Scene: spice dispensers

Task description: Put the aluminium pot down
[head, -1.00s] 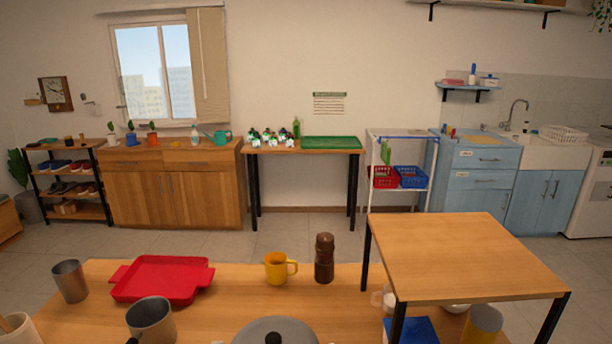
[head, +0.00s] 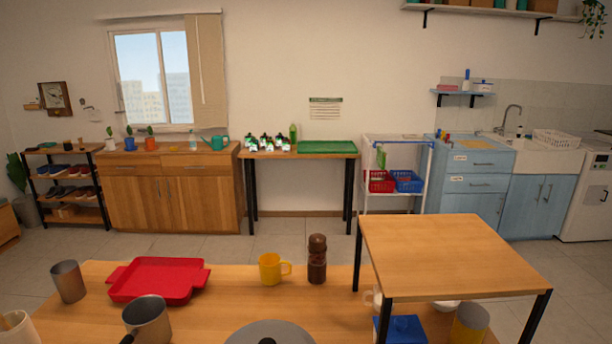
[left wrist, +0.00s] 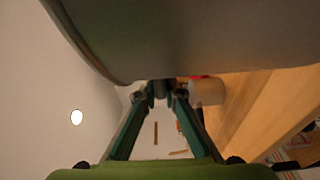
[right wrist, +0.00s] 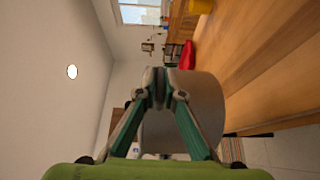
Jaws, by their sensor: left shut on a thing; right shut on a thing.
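The aluminium pot, a wide grey pot with a flat grey lid (head: 268,334) and black knob, is cut off by the bottom edge of the head view. My left gripper (left wrist: 163,93) is shut on it at one side; the pot's grey wall (left wrist: 200,40) fills the top of the left wrist view. My right gripper (right wrist: 160,90) is shut on it at the other side, with the grey wall (right wrist: 208,110) behind the fingers. Neither gripper shows in the head view. Whether the pot's base touches anything is hidden.
The wooden table (head: 225,300) holds a red tray (head: 158,279), yellow mug (head: 270,268), brown grinder (head: 317,258), grey cup (head: 68,281) and small saucepan (head: 147,319). A raised wooden stand (head: 450,255) is at right.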

